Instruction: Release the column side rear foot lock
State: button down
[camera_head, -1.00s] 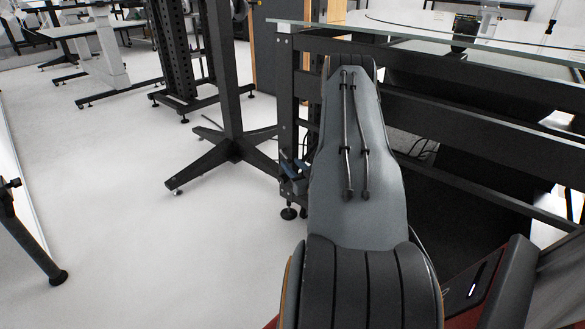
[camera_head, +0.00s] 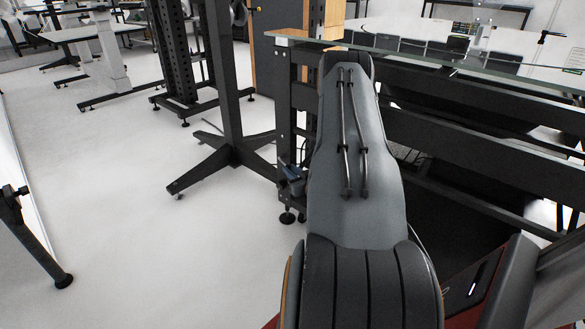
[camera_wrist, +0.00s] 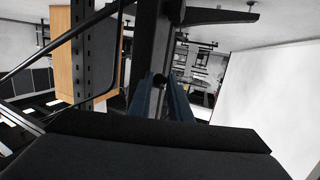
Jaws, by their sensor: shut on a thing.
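My gripper (camera_head: 292,174), with blue fingers, is low beside the leg of the dark table frame (camera_head: 297,115), left of my grey arm. In the wrist view its two blue fingers (camera_wrist: 161,100) point away from me, with a small dark rounded part, taken as the foot lock (camera_wrist: 158,80), between their tips. The gripper is shut on it. My arm and the fingers hide most of the lock in the head view. A black levelling foot (camera_head: 287,216) rests on the floor just below the gripper.
A glass top (camera_head: 420,62) overhangs the frame, whose dark rails (camera_head: 470,147) run right of my arm. A dark column stand (camera_head: 230,100) with spread feet is close left of the gripper. White floor (camera_head: 110,220) is clear further left.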

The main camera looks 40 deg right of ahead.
jog(key=shift+s+r+g+p, duration=0.1)
jog(key=shift+r+g+p, duration=0.25)
jog(key=shift+p, duration=0.3)
jog(key=c, duration=1.6)
grip_release()
jog(key=shift+c, duration=0.2)
jog(key=p+v, duration=0.2)
jog(key=v, duration=0.5)
jog(key=shift+s, duration=0.35)
jog(key=shift+a+r, duration=0.1)
